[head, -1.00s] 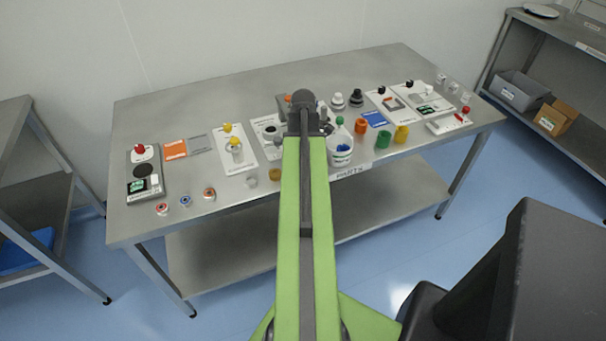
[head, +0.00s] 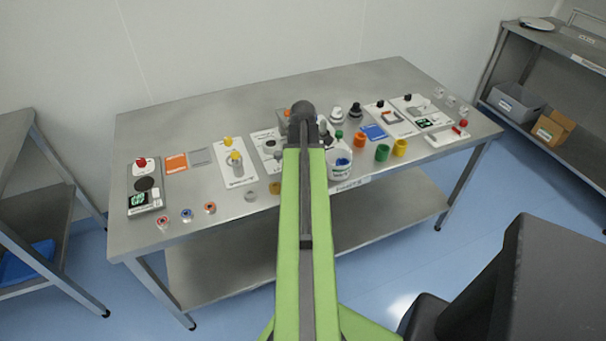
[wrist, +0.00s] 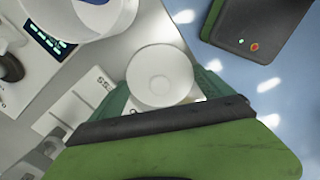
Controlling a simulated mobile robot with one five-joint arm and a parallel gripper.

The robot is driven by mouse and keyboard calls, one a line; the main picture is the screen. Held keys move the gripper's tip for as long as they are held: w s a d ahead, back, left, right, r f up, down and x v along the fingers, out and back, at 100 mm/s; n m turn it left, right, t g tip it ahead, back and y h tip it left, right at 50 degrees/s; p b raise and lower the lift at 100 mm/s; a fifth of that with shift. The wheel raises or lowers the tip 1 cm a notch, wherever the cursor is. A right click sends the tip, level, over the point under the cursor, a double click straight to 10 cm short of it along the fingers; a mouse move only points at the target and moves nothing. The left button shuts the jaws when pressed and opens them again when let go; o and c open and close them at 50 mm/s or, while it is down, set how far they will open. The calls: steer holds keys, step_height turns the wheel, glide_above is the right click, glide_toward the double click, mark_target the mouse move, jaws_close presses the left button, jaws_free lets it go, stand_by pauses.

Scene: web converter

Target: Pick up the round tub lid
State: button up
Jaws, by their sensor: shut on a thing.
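In the head view my own arm hides the fingertips and the disc. A white tub (head: 339,171) with blue contents stands near the table's front edge, just right of my arm.
The steel table (head: 250,95) carries several panels and small parts on both sides of my arm. The table's back strip is clear.

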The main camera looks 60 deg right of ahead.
step_height(320, 180, up, 4)
steer(key=p, duration=0.3)
steer(key=s+r+p, duration=0.5)
steer(key=s, duration=0.6)
steer(key=shift+s+d+r+p, duration=0.25)
steer(key=shift+s+r+p, duration=0.1)
steer(key=shift+p, duration=0.05)
